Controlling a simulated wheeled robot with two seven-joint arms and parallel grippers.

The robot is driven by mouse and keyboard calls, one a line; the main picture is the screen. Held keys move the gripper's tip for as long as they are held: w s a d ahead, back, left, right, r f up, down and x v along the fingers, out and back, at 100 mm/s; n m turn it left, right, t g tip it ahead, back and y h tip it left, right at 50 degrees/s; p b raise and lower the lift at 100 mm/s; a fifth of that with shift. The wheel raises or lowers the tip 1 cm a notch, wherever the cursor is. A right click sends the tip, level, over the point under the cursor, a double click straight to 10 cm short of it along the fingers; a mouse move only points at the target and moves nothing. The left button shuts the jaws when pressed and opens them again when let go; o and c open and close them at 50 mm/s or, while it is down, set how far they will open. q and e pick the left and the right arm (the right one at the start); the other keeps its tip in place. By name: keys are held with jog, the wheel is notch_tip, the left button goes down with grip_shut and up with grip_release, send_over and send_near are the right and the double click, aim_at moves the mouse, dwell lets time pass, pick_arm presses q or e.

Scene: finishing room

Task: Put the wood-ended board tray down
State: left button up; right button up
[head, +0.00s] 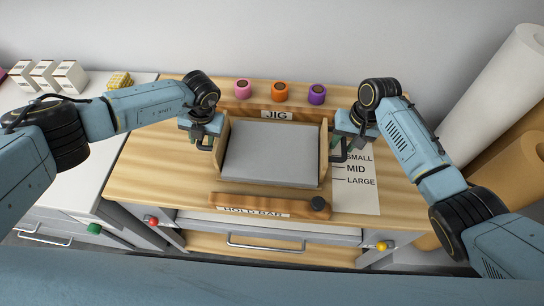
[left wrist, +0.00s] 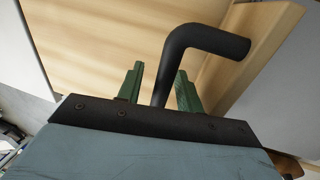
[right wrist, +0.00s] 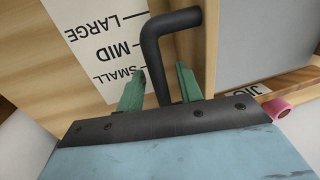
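The board tray has a grey base (head: 272,153) and upright wooden ends, and it sits level at the JIG label on the wooden bench; it looks to rest on the bench. Its left black handle (left wrist: 190,42) stands between the green fingers of my left gripper (left wrist: 160,88), which are apart with gaps beside the bar. Its right black handle (right wrist: 165,30) stands between the fingers of my right gripper (right wrist: 158,88), also spread with gaps. In the head view my left gripper (head: 207,143) and right gripper (head: 345,148) are at the tray's two ends.
The wooden HOLD BAR (head: 255,207) with a dark knob lies in front of the tray. A size card (head: 357,195) marked SMALL, MID, LARGE is at the right. Pink (head: 243,89), orange (head: 280,91) and purple (head: 317,94) rolls stand behind. White boxes (head: 45,75) are at far left.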

pick_arm(q)
jog(key=shift+r, duration=0.1)
pick_arm(e)
jog(key=shift+r, duration=0.25)
pick_arm(q)
jog(key=v, duration=1.1)
jog(key=shift+r, duration=0.35)
pick_arm(e)
notch_tip(320, 180, up, 11)
jog(key=d, duration=0.2)
jog(key=shift+r, duration=0.15)
pick_arm(q)
jog(key=shift+w+d, duration=0.1)
